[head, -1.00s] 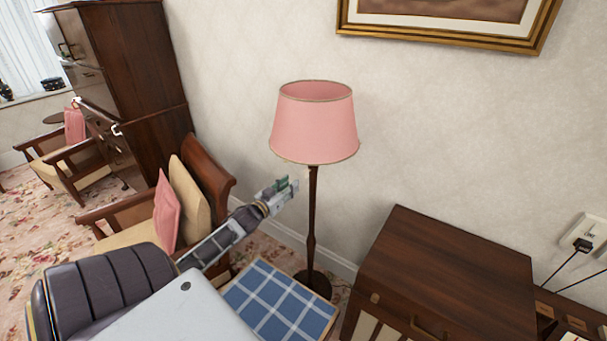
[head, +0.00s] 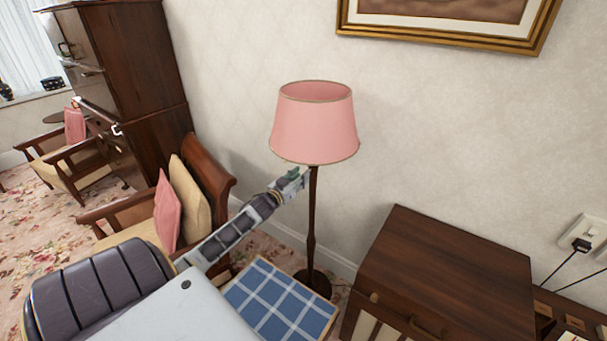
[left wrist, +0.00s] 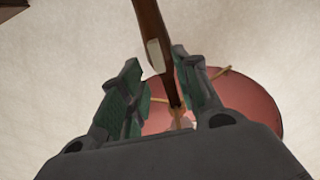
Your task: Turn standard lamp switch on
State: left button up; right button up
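The standard lamp has a pink shade (head: 315,130) on a thin dark wooden pole (head: 312,215) with a round dark base (head: 313,285). The shade seems unlit. My left gripper (head: 303,178) is open just under the shade, beside the pole. In the left wrist view the open fingers (left wrist: 160,88) show with the pole (left wrist: 147,20) passing across the gap between them. A small pale block (left wrist: 156,56), perhaps the switch, is on the pole near the fingertips. I cannot tell whether the fingers touch it. The shade's inside (left wrist: 245,105) shows behind. My right gripper is not in view.
A wooden armchair (head: 215,175) with cushions stands left of the lamp. A blue checked surface (head: 280,300) lies in front of the base. A dark wooden cabinet (head: 445,265) stands to the right. The wall (head: 420,120) is close behind the lamp.

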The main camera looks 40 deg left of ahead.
pick_arm(q)
jog(key=shift+w+a, duration=0.1)
jog(key=shift+w, duration=1.25)
grip_shut()
